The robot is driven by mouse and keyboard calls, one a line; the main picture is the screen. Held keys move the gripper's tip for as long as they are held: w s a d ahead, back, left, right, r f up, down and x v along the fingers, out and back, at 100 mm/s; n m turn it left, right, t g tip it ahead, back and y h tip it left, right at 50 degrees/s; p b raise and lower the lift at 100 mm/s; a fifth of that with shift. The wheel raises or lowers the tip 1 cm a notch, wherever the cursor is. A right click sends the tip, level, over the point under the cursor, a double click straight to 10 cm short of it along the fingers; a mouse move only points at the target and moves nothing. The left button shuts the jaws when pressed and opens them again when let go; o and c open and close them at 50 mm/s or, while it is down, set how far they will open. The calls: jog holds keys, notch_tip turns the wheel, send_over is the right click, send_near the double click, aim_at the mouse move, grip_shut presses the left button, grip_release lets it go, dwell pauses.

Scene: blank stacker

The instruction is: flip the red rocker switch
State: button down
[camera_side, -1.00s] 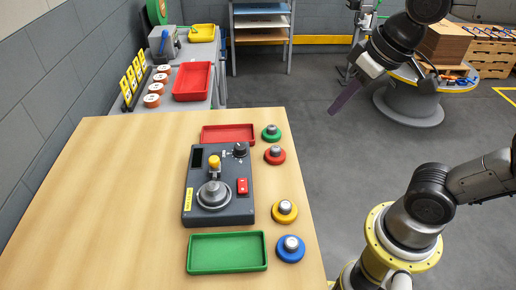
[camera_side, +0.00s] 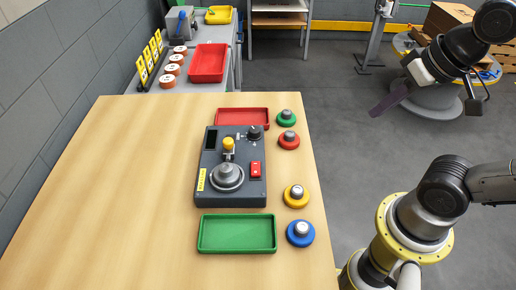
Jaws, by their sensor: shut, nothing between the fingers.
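The red rocker switch (camera_side: 256,169) sits on the right side of a dark grey control box (camera_side: 212,187) on the wooden table. The box also carries a yellow-topped lever (camera_side: 229,145), a round grey joystick base (camera_side: 227,176), a black knob (camera_side: 255,132) and a dark display. Which way the rocker is tilted is too small to tell. My gripper (camera_side: 388,102) is shut and empty, with dark fingers pointing down and left. It is in the air over the floor, right of the table and well away from the switch.
A red tray (camera_side: 243,113) lies behind the box and a green tray (camera_side: 203,234) in front. Green (camera_side: 286,118), red (camera_side: 289,140), yellow (camera_side: 296,196) and blue (camera_side: 300,233) knobbed discs stand along the table's right edge. The table's left side is clear.

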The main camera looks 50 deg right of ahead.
jog(key=w+a+r+m+g, duration=0.1)
jog(key=w+a+r+m, duration=0.1)
jog(key=w+r+m, duration=0.25)
jog(key=g, duration=0.4)
send_over(255, 164)
jog(key=shift+m, duration=0.35)
notch_tip(255, 164, down, 4)
jog(key=shift+f, duration=0.25)
jog(key=shift+f, duration=0.15)
notch_tip(255, 164, down, 14)
jog(key=shift+r, duration=0.1)
